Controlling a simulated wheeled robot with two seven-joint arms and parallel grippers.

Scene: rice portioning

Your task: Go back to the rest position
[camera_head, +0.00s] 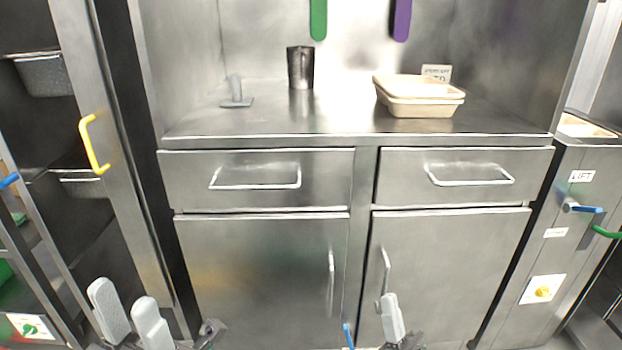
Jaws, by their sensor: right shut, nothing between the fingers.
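My right gripper (392,318) is low at the bottom, right of centre, in front of the right cabinet door. Its fingers are together and it holds nothing. Both grippers are well below the steel counter (330,124) and look clear of the things on it. Most of both arms is out of view.
On the counter stand a steel cup (300,68), a small grey tool (236,92) and stacked beige containers (420,97). Drawers (256,180) and cabinet doors (262,270) below are closed. A rack with a yellow handle (90,145) stands left; a lift unit (545,240) stands right.

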